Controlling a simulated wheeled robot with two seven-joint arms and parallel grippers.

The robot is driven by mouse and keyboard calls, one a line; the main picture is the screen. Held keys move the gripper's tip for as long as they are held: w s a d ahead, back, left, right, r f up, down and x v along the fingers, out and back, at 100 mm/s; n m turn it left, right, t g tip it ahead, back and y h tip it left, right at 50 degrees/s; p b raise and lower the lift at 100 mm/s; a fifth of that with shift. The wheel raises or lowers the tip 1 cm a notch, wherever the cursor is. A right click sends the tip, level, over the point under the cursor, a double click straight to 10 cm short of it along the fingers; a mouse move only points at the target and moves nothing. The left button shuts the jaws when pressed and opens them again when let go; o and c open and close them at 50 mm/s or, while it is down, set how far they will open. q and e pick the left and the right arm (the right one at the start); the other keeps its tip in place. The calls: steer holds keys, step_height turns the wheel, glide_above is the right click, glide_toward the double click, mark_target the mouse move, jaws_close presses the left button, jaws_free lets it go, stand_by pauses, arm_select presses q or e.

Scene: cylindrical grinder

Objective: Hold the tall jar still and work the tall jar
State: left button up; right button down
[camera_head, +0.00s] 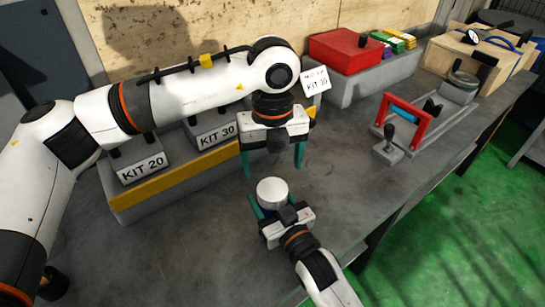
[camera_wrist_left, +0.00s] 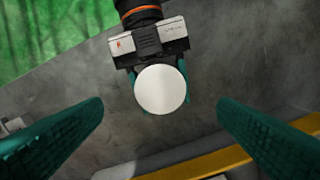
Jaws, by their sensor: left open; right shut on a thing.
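The tall jar (camera_head: 272,191) stands on the grey bench, and its round pale lid faces up. My right gripper (camera_head: 271,208) is shut on the jar from the near side, its teal fingers on either side of it. My left gripper (camera_head: 272,166) is above and behind the jar, pointing down, with its teal fingers wide apart and empty. In the left wrist view the jar lid (camera_wrist_left: 160,89) lies between and beyond the open left fingers, with the right gripper (camera_wrist_left: 158,75) around the jar. The jar's lower body is mostly hidden.
A grey kit rack with a yellow edge (camera_head: 165,192) stands left of the jar. A red box (camera_head: 345,52) sits at the back. A red-framed fixture (camera_head: 408,120) and a small lever block (camera_head: 388,148) stand right. Bare bench (camera_head: 335,185) lies right of the jar.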

mark_target(272, 188)
arm_select(q)
step_height(272, 188, down, 8)
steer(key=shift+r, duration=0.1)
stand_by(0.4)
steer(key=c, duration=1)
steer(key=m, duration=0.7)
steer(key=o, duration=1.1)
